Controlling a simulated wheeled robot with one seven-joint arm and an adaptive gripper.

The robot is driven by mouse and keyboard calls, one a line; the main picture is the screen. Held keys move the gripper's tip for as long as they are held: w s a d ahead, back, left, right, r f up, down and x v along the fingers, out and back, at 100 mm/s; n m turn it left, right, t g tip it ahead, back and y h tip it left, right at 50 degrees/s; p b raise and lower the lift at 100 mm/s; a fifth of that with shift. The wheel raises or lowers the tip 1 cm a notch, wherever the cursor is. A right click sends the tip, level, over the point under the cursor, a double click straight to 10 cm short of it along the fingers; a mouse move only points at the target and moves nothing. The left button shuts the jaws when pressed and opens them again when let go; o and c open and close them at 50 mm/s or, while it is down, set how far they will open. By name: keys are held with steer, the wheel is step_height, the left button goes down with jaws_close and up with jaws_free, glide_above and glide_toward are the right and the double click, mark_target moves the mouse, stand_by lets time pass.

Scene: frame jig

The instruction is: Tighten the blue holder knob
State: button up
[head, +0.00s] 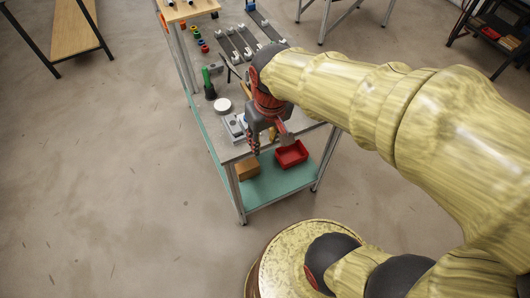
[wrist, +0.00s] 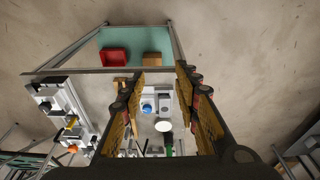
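The blue knob (wrist: 147,108) shows in the wrist view, on a light grey holder (wrist: 162,103). My gripper (wrist: 157,88) is open, with one finger on each side of the picture. The knob appears between the fingers, nearer the left one. I cannot tell how far below the fingertips it lies, and no contact shows. In the head view my gripper (head: 262,142) hangs over the near end of the bench, beside the grey holder (head: 236,126). The knob cannot be made out there, and the arm covers part of the bench.
A white disc (head: 222,105) and a green bottle-like thing (head: 209,83) stand farther back on the bench. A red bin (head: 291,155) and a brown box (head: 247,168) sit on the lower shelf.

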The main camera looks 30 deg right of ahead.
steer(key=shift+s+a+r+t+b, duration=0.15)
steer(key=shift+s+t+b, duration=0.15)
steer(key=shift+s, duration=0.55)
steer(key=shift+s+a+r+t+b, duration=0.15)
steer(key=shift+s+b, duration=0.25)
steer(key=shift+s, duration=0.45)
steer(key=s+r+t, duration=0.2)
steer(key=s+r, duration=0.1)
steer(key=r, duration=0.2)
steer(key=shift+s+r+t, duration=0.25)
steer(key=shift+r+t, duration=0.05)
steer(key=shift+t, duration=0.05)
